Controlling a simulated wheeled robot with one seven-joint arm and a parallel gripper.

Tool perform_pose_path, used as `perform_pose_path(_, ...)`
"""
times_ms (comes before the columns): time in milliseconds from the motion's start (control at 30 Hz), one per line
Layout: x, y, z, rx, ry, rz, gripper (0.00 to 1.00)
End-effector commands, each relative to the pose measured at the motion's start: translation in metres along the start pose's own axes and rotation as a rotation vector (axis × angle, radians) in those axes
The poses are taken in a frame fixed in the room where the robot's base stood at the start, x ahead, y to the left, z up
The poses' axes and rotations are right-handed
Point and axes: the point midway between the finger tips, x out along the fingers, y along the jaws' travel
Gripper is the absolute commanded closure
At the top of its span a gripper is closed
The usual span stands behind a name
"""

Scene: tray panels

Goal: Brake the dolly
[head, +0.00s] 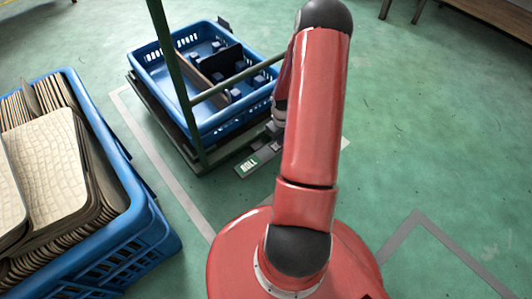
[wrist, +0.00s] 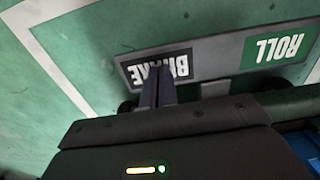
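The dolly (head: 168,128) stands at the upper left of the head view, with a blue crate (head: 158,75) on it and a green upright frame (head: 180,90). At its near edge is a plate with a green ROLL label (head: 248,165). In the wrist view the ROLL label (wrist: 274,49) is at the right and a black BRAKE label (wrist: 157,68) is left of it, both upside down. My gripper (wrist: 158,80) has its fingers together, with their tips over the BRAKE label. Whether they touch it I cannot tell. My arm hides much of the gripper in the head view.
A large blue crate (head: 150,215) full of stacked tan panels (head: 50,165) stands at the left. Grey lines (head: 165,175) mark the green floor. The floor (head: 440,130) to the right is clear. A bench (head: 490,12) is at the top right.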

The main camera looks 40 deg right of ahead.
Motion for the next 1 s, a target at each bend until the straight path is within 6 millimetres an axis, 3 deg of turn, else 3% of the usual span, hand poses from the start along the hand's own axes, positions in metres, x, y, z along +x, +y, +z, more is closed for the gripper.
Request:
perform_pose_path(567,0.006,0.000,0.000,0.000,-0.001,0.000,1.00)
perform_pose_path(1000,-0.028,0.000,0.000,0.000,0.000,0.001,1.00)
